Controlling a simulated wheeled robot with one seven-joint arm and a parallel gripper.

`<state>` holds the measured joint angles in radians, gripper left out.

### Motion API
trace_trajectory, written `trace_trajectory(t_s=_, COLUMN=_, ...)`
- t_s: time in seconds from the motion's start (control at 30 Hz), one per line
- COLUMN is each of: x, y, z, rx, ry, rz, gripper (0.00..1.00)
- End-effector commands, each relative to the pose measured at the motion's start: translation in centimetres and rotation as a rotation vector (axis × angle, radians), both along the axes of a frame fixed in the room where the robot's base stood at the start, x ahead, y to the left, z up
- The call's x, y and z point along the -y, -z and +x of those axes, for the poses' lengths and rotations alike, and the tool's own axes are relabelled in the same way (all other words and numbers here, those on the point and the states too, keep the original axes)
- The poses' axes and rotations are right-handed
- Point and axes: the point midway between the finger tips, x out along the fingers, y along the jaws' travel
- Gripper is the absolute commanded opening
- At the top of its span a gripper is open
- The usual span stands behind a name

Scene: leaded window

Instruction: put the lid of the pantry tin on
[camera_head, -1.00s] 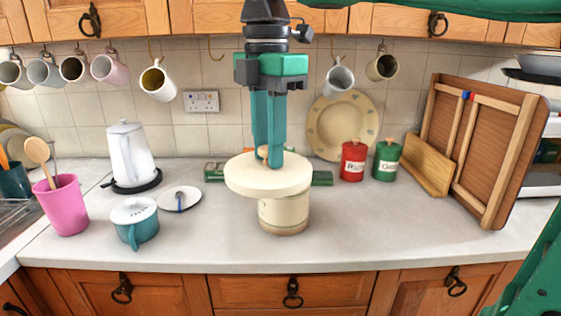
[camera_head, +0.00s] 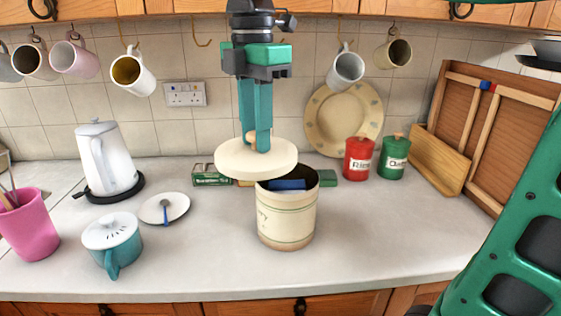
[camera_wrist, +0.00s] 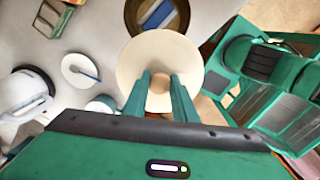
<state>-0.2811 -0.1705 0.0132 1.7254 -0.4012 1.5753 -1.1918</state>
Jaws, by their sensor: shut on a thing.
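The pantry tin (camera_head: 287,222) is a cream cylinder with thin bands, upright on the worktop. Its dark mouth is partly open to view, with a blue item (camera_head: 287,184) inside. In the wrist view the tin (camera_wrist: 129,14) is at the top, its mouth largely clear of the lid. The lid (camera_head: 240,162) is a flat cream disc with a round wooden knob (camera_wrist: 157,84). My gripper (camera_head: 256,143) points down and is shut on that knob. It holds the lid level, above and left of the tin, overlapping the mouth's left edge in the head view; the exact gap is unclear.
A teal lidded pot (camera_head: 112,240), a saucer with a spoon (camera_head: 164,209) and a white kettle (camera_head: 106,163) stand to the left. Red (camera_head: 358,159) and green (camera_head: 394,157) canisters stand behind right. The worktop right of the tin is clear.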

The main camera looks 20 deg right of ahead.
Motion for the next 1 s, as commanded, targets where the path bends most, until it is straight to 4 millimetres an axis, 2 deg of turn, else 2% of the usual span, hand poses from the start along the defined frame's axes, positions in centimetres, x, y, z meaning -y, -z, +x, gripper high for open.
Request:
trace_trajectory(t_s=0.47, x=4.4, y=2.9, z=2.6, rx=-0.002, ry=0.011, rz=0.000, gripper=0.02)
trace_trajectory(t_s=0.7, x=7.4, y=5.1, z=4.5, rx=-0.002, ry=0.008, rz=0.000, gripper=0.02)
trace_trajectory(t_s=1.0, x=8.4, y=6.5, z=5.2, rx=-0.001, ry=0.005, rz=0.001, gripper=0.02)
